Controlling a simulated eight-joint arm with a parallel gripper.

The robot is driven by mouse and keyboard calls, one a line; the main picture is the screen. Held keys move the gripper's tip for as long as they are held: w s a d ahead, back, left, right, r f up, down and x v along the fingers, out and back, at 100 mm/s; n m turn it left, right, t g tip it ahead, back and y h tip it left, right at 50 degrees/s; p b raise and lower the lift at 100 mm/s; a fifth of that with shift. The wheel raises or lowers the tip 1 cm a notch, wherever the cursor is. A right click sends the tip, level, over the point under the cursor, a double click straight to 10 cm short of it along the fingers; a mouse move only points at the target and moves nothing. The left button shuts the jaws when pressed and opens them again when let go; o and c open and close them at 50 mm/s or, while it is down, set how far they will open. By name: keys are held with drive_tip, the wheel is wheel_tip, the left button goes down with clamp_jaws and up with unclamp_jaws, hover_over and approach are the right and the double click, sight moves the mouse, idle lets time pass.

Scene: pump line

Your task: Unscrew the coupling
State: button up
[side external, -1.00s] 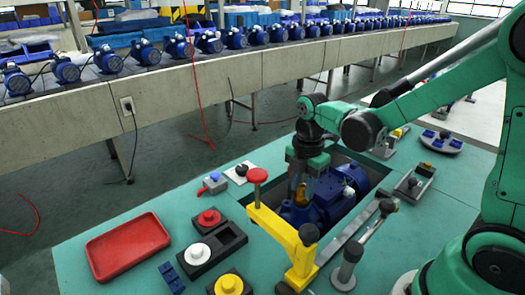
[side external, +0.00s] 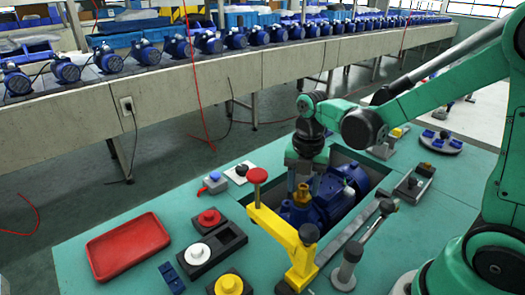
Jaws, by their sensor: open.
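A blue pump (side external: 330,200) sits in a recess of the green worktable. The coupling looks to be the small brass-coloured fitting (side external: 302,194) on top of the pump's near end; it is small and partly hidden. My gripper (side external: 303,188) points straight down over that end of the pump, its fingers apart on either side of the fitting. I cannot tell whether the fingers touch it.
A yellow clamp bar (side external: 283,228) with a red knob (side external: 257,175) stands in front of the pump.

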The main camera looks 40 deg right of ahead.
sight(304, 190)
drive_tip(key=shift+r, duration=2.1)
drive_tip(key=m, duration=0.1)
drive_tip(key=m+t, duration=0.1)
drive_tip(key=m, duration=0.1)
drive_tip(key=r+m, duration=0.1)
drive_tip(key=shift+s+a, duration=0.35)
drive_tip(key=shift+s, duration=0.05)
drive_tip(key=m+t, duration=0.2)
drive_tip(key=m, duration=0.4)
drive_tip(key=s+a+r+m+t, duration=0.1)
drive_tip(key=m+t, duration=0.1)
drive_tip(key=m, duration=0.5)
drive_tip(key=s+a+r+m+t, duration=0.1)
drive_tip(key=m+t, duration=0.1)
drive_tip(key=m, duration=0.5)
drive_tip(key=shift+s+a+r, duration=0.15)
drive_tip(key=shift+s, duration=0.1)
